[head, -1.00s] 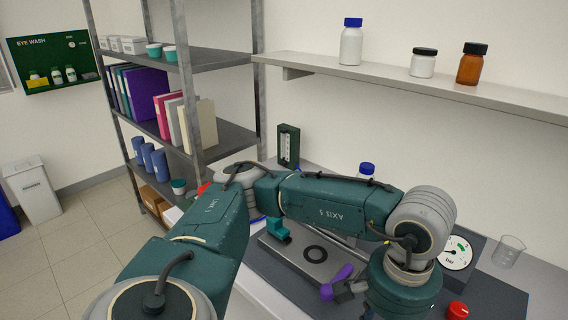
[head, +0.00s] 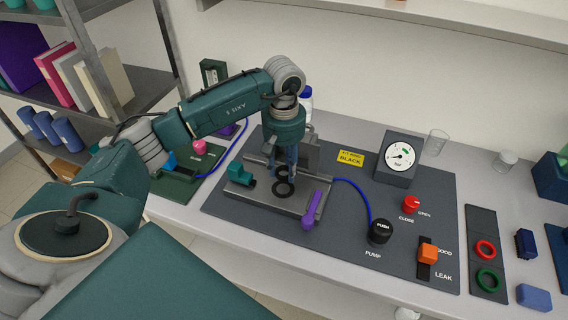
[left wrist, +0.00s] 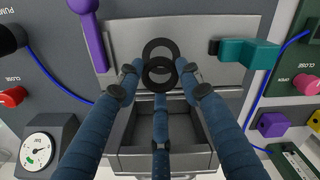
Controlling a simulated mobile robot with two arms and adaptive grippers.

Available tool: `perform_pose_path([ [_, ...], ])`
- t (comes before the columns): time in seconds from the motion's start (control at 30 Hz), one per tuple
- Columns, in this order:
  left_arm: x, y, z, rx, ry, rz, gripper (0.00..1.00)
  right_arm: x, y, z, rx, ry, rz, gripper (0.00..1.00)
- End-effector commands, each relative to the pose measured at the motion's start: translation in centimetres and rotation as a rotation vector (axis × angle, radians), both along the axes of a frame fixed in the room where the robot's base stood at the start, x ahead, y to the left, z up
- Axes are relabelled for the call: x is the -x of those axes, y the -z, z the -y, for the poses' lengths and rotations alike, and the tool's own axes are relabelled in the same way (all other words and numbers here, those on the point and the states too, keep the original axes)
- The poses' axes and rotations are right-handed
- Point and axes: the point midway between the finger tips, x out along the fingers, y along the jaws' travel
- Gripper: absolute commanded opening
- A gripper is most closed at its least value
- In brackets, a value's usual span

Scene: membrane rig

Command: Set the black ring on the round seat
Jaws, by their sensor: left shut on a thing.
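The round seat (head: 284,195) shows as a dark ring on the grey plate of the rig (head: 255,196); it also shows in the left wrist view (left wrist: 158,42). My left gripper (head: 287,168) points down over the plate, shut on the black ring (head: 279,173). In the left wrist view the black ring (left wrist: 160,81) sits between the fingertips and partly overlaps the seat. It is off-centre, towards the plate's back in the head view. I cannot tell how far above the plate it is. My right gripper is not in view.
A purple handle (head: 312,208) and a teal clamp (head: 240,175) flank the seat. A grey open box-like part (left wrist: 160,133) lies behind it. The panel holds a gauge (head: 400,157), a red knob (head: 411,204), a black pump button (head: 380,232) and an orange switch (head: 428,252).

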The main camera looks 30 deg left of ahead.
Motion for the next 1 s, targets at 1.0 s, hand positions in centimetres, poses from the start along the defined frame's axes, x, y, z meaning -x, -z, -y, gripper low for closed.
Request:
perform_pose_path([
  [1.0,0.0,6.0,0.0,0.001,0.001,0.001,0.22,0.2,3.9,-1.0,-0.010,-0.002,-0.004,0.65],
])
